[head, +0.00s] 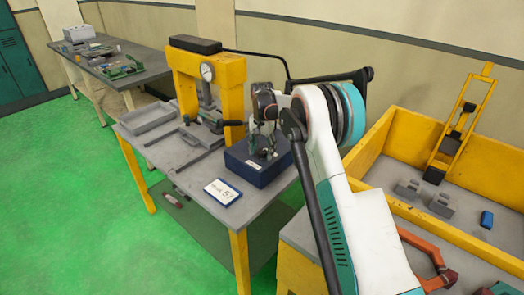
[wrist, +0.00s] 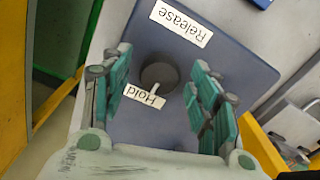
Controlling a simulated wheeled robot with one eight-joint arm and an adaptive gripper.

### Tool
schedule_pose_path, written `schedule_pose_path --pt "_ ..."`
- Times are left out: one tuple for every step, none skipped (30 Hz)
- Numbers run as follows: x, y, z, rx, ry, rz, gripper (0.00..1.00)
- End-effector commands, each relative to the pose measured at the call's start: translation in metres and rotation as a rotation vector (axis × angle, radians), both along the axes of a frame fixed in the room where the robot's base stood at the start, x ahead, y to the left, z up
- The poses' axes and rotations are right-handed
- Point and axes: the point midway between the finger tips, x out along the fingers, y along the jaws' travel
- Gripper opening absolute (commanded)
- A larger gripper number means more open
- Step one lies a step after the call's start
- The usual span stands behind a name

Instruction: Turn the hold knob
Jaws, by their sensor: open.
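The hold knob (wrist: 158,74) is a dark round knob on the top face of a blue box (wrist: 230,75), in the wrist view. A short light mark on its lower edge points toward the white Hold label (wrist: 143,97). A white Release label (wrist: 181,23) lies on the far side of the knob. My gripper (wrist: 155,80) is open, with one green finger left of the knob and one right of it; I cannot tell whether either touches it. In the head view my gripper (head: 263,138) is over the blue box (head: 262,175), and the knob is hidden.
A yellow press (head: 232,85) with a gauge stands behind the box on the grey table (head: 185,178). A white-faced sign (head: 222,192) lies in front of the box. A yellow-walled bin (head: 375,140) is at the right. Green floor is free at the left.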

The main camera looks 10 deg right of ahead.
Motion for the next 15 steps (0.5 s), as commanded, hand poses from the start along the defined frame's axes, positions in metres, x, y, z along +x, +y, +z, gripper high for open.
schedule_pose_path --pt "0.0 0.0 0.0001 0.0 0.0 0.0 0.55" --pt "0.0 0.0 0.0002 0.0 0.0 0.0 0.55" --pt "0.0 0.0 0.0003 0.0 0.0 0.0 0.55" --pt "0.0 0.0 0.0003 0.0 0.0 0.0 0.55" --pt "0.0 0.0 0.0004 0.0 0.0 0.0 0.51" --pt "0.0 0.0 0.0004 0.0 0.0 0.0 0.42" --pt "0.0 0.0 0.0004 0.0 0.0 0.0 0.35" --pt "0.0 0.0 0.0004 0.0 0.0 0.0 0.28" --pt "0.0 0.0 0.0005 0.0 0.0 0.0 0.19" --pt "0.0 0.0 0.0004 0.0 0.0 0.0 0.12" --pt "0.0 0.0 0.0004 0.0 0.0 0.0 0.11" --pt "0.0 0.0 0.0005 0.0 0.0 0.0 0.11" --pt "0.0 0.0 0.0005 0.0 0.0 0.0 0.11" --pt "0.0 0.0 0.0004 0.0 0.0 0.0 0.11" --pt "0.0 0.0 0.0004 0.0 0.0 0.001 0.11"
